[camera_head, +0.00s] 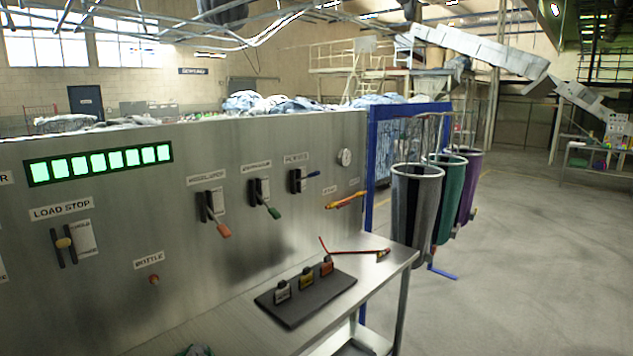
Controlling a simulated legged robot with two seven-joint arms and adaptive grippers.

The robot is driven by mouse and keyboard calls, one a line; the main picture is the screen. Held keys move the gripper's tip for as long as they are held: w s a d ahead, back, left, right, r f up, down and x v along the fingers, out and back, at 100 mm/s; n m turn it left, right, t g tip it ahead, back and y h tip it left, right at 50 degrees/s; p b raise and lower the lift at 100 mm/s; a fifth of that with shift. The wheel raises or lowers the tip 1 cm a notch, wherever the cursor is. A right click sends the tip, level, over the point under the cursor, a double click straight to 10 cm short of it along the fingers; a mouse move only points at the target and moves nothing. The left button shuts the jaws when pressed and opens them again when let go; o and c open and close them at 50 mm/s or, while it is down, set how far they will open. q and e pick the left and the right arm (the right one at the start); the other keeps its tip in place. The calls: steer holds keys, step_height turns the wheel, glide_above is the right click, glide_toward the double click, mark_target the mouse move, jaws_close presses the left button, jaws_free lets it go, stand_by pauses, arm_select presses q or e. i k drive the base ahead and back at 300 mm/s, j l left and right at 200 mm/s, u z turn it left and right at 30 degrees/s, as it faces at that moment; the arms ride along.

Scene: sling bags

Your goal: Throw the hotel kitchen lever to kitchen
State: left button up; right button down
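Three levers stand in a row on the steel panel (120,220). One has an orange handle (223,230) hanging down to the right. The middle one has a green handle (273,212), also hanging down to the right. The one farthest right has a blue handle (313,174) pointing right and slightly up. The small labels above them are too blurred for me to tell surely which is the hotel kitchen lever. Neither of my grippers shows in the head view.
A green-lit display (100,163) and a yellow-knobbed load stop control (64,242) are at left. The right floor is clear.

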mark_target(316, 173)
steer(key=i+l+u, duration=0.3)
steer(key=i+l, duration=0.25)
steer(key=i+l+u, duration=0.3)
steer(key=i+l, duration=0.25)
steer(key=l, duration=0.1)
